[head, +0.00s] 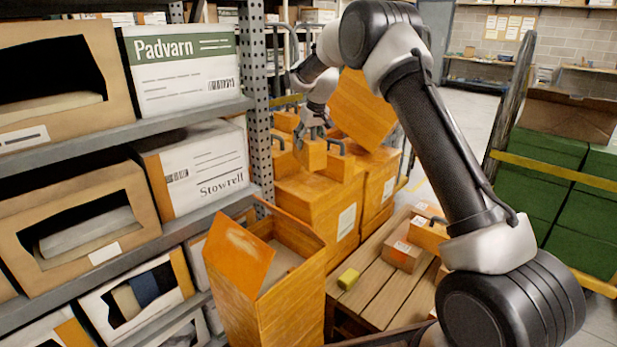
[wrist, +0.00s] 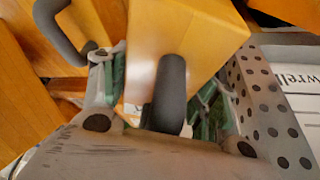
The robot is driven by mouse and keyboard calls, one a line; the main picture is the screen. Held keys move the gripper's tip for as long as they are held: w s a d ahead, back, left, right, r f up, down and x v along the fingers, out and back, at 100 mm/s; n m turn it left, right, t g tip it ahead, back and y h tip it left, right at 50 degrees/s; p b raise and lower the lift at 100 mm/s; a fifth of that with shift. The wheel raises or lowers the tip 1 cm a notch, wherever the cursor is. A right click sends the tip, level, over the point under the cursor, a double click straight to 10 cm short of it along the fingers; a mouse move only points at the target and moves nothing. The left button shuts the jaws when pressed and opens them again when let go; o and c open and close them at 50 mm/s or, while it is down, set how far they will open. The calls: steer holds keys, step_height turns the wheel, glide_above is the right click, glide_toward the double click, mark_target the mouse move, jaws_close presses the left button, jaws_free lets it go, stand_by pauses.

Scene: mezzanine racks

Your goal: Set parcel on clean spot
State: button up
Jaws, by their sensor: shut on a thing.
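My gripper (head: 314,132) is shut on the dark handle of an orange-yellow parcel (head: 312,157), in the middle of the head view. In the wrist view the parcel (wrist: 192,42) fills the upper middle, and its dark handle stands between my two fingers. A similar parcel with a dark handle (head: 341,164) stands just to the right, on top of large orange boxes (head: 318,205). Whether the held parcel touches the boxes below it is unclear. I cannot tell which surface is the clean spot.
An open orange box (head: 288,300) with a pale smudge on its flap stands in front. Metal shelving (head: 200,212) borders the left; a cart of green boxes (head: 545,160) stands right.

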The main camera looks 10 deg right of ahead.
step_height(320, 180, down, 9)
stand_by(0.4)
steer(key=shift+f, duration=0.15)
steer(key=o, duration=1.5)
steer(key=shift+c, duration=0.2)
